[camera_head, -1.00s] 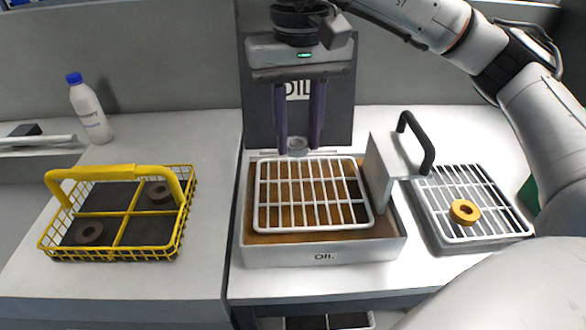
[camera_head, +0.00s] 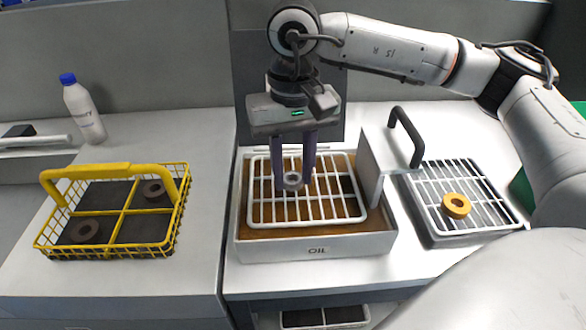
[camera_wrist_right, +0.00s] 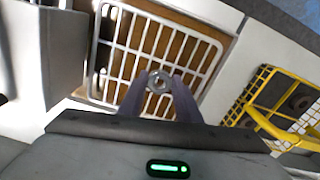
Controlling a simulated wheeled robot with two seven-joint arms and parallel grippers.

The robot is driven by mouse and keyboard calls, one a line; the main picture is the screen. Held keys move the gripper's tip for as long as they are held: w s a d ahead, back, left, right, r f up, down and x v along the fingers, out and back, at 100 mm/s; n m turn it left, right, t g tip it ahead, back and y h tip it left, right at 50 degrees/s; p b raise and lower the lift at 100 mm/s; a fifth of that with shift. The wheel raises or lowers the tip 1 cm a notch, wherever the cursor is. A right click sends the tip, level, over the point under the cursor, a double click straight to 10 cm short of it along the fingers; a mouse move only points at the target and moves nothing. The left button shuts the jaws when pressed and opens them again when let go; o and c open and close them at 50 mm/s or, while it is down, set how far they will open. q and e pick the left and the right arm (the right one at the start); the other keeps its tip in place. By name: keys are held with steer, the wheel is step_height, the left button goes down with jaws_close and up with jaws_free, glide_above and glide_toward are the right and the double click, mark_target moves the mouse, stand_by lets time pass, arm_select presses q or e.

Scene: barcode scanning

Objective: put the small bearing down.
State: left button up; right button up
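The small bearing (camera_head: 292,181) is a grey metal ring held between the fingertips of my right gripper (camera_head: 293,184). It is over the left-middle part of the white wire rack (camera_head: 343,218) in the oil box (camera_head: 316,248); I cannot tell whether it touches the bars. In the right wrist view the bearing (camera_wrist_right: 159,82) sits between the two purple fingers (camera_wrist_right: 158,90), with the rack (camera_wrist_right: 105,58) behind it. My left gripper is not in view.
A yellow wire basket (camera_head: 120,210) with dark rings stands left. A grey block with a black handle (camera_head: 405,135) rises at the oil box's right edge. A rack (camera_head: 440,222) with a golden ring (camera_head: 455,205) is at right. A white bottle (camera_head: 84,112) stands at back left.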

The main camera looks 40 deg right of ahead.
mark_target(293, 179)
steer(key=o, duration=0.4)
step_height(293, 179, up, 12)
steer(key=shift+r, duration=0.15)
stand_by(0.5)
